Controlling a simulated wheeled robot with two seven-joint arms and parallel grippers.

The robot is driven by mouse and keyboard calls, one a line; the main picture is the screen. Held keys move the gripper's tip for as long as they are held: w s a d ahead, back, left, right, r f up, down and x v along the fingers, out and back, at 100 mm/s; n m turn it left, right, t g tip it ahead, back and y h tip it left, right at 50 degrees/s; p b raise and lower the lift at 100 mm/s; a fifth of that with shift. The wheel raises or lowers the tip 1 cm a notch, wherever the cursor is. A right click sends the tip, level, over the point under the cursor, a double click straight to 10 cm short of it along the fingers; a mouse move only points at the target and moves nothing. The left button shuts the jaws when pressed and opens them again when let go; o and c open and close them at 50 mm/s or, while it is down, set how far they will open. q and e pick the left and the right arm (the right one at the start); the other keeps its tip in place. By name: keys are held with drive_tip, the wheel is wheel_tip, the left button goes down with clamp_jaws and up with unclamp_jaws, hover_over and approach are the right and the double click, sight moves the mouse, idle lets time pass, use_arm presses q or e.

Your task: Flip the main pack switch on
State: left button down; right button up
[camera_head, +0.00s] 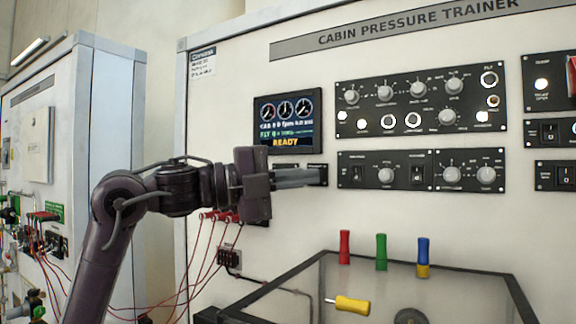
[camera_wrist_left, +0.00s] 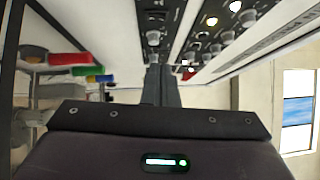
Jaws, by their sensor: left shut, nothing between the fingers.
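My left gripper (camera_head: 322,175) is shut and empty, its fingers pointing right along the trainer's face. Its tips are at a small black plate just left of the lower panel (camera_head: 402,184). In the left wrist view the closed fingers (camera_wrist_left: 161,72) point at the dark panels. The labels are too small to read, so I cannot tell which is the main pack switch. The fingers partly cover the small plate. The right gripper is not in view.
A screen (camera_head: 289,122) reading READY is above my gripper. A knob panel (camera_head: 421,103) is above the lower panel. More switches (camera_head: 550,132) are at far right. A glass-topped table (camera_head: 400,290) with coloured-handled pieces stands below. Red cables (camera_head: 195,262) hang lower left.

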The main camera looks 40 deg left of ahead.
sight(356, 173)
use_arm(q)
drive_tip(key=shift+w+d+r+p, duration=0.15)
drive_tip(key=shift+w+d+p, duration=0.15)
drive_tip(key=shift+w+p, duration=0.8)
drive_tip(key=shift+w+d+r+p, duration=0.15)
drive_tip(key=shift+w+d+p, duration=0.3)
drive_tip(key=shift+w, duration=1.25)
drive_tip(key=shift+w+d+r+p, duration=0.2)
drive_tip(key=shift+w+p, duration=0.65)
drive_tip(key=shift+w, duration=0.55)
